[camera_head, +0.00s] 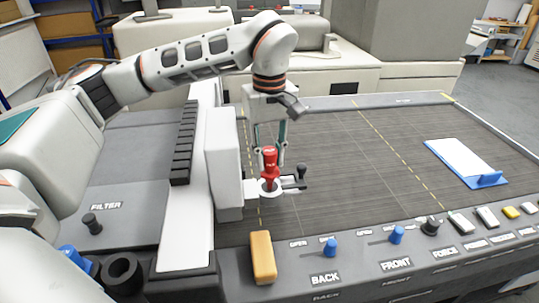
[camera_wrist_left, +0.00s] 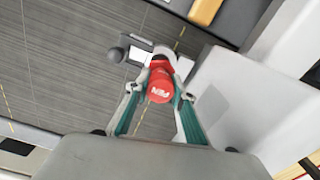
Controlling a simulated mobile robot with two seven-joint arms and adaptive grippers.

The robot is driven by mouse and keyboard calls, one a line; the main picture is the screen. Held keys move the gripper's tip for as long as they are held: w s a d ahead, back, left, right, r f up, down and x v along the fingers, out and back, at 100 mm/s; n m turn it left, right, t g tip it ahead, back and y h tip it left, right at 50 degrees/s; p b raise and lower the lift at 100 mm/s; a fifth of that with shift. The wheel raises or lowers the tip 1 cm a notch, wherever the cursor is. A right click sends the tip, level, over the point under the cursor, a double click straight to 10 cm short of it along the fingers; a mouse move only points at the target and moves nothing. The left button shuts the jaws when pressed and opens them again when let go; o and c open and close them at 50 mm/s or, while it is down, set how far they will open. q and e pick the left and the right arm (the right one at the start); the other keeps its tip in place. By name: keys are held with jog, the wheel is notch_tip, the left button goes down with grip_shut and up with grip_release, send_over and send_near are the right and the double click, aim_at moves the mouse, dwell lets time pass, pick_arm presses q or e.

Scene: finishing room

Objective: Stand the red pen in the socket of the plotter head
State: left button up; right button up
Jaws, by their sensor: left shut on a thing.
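The red pen (camera_head: 269,166) stands upright at the plotter head, its lower end at the white ring of the socket (camera_head: 279,189). The pen's round red cap (camera_wrist_left: 160,90) shows end-on in the left wrist view. My left gripper (camera_head: 269,156) points down and is shut on the pen, with a finger on each side of it. The white plotter head (camera_head: 224,150) stands just left of the pen, with a small dark knob lever (camera_head: 301,172) on the right of the socket. How deep the pen's tip sits is hidden. My right gripper is not in view.
The dark plotter bed (camera_head: 350,150) is mostly clear. A white and blue pad (camera_head: 455,157) lies at its right. A yellow block (camera_head: 263,257) stands on the front panel, near blue knobs (camera_head: 330,248) and several buttons.

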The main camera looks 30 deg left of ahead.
aim_at(269, 169)
pick_arm(q)
jog(key=shift+f, duration=0.2)
jog(key=shift+f, duration=0.35)
jog(key=shift+f+b, duration=0.4)
jog(key=shift+f, duration=0.95)
jog(key=o, duration=1.2)
notch_tip(269, 169, up, 12)
